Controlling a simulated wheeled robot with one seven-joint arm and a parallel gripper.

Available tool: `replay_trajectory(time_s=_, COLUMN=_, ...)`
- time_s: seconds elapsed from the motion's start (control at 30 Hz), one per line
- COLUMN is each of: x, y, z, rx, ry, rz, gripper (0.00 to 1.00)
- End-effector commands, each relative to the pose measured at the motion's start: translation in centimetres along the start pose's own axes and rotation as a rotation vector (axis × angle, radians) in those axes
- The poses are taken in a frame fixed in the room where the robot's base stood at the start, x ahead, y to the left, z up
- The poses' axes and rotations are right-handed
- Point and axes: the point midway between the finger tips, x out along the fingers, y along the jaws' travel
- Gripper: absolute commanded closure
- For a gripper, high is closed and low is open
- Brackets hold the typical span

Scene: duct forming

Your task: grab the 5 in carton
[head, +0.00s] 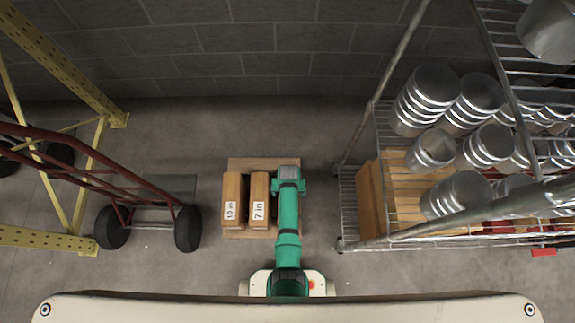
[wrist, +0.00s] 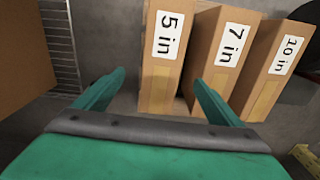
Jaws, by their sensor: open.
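The 5 in carton (wrist: 158,75) is a tall, narrow brown box with a white label. It stands upright in the wrist view, just beyond and between the fingers of my open gripper (wrist: 155,95). I cannot tell whether either finger touches it. In the head view my green arm and gripper (head: 288,183) cover it. The 7 in carton (wrist: 228,50) is beside it, and its label also shows in the head view (head: 259,205). The 10 in carton (wrist: 282,70) stands past that one and is at the left of the row in the head view (head: 233,200).
The cartons stand on a wooden pallet (head: 262,163). A wire shelf rack (head: 352,200) with metal duct pieces (head: 425,98) is at the right. A red hand truck (head: 110,168) and yellow racking (head: 85,90) are at the left. Floor behind the pallet is clear.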

Motion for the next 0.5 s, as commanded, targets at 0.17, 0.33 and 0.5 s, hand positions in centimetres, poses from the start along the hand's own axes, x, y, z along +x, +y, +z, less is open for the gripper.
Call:
replay_trajectory(time_s=0.17, x=1.3, y=0.0, z=-0.1, rx=0.0, ry=-0.016, rz=0.0, gripper=0.11)
replay_trajectory(time_s=0.33, x=3.6, y=-0.1, z=-0.1, rx=0.0, ry=-0.015, rz=0.0, gripper=0.11)
replay_trajectory(time_s=0.5, x=5.1, y=-0.1, z=-0.1, rx=0.0, ry=-0.013, rz=0.0, gripper=0.11)
